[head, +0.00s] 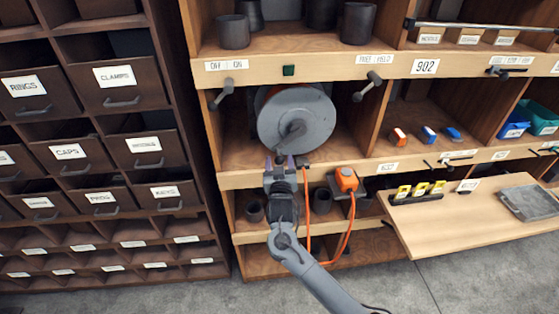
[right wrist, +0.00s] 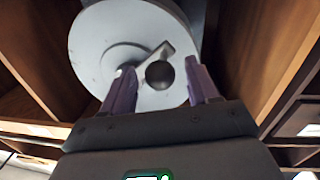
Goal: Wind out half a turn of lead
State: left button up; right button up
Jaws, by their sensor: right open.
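A grey reel (head: 312,112) sits in the upper middle cubby, with a crank (head: 291,132) on its face. An orange lead (head: 308,215) hangs below it and loops to an orange fitting (head: 347,181) on the shelf. My right gripper (head: 281,160) is open and points up just below the reel's face. In the right wrist view its fingers (right wrist: 160,82) stand apart on either side of the crank's dark round knob (right wrist: 159,75). The knob shows between the fingers with gaps; I cannot tell its depth. My left gripper is out of view.
A lever (head: 222,93) hangs under the "OFF ON" label and another (head: 368,86) under "FREE HELD". A green square (head: 288,70) sits between them. Wooden cubby walls flank the reel. A wooden board (head: 455,222) juts out at right.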

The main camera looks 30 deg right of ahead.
jog(key=shift+w+d, duration=0.3)
jog(key=shift+w, duration=0.35)
grip_shut()
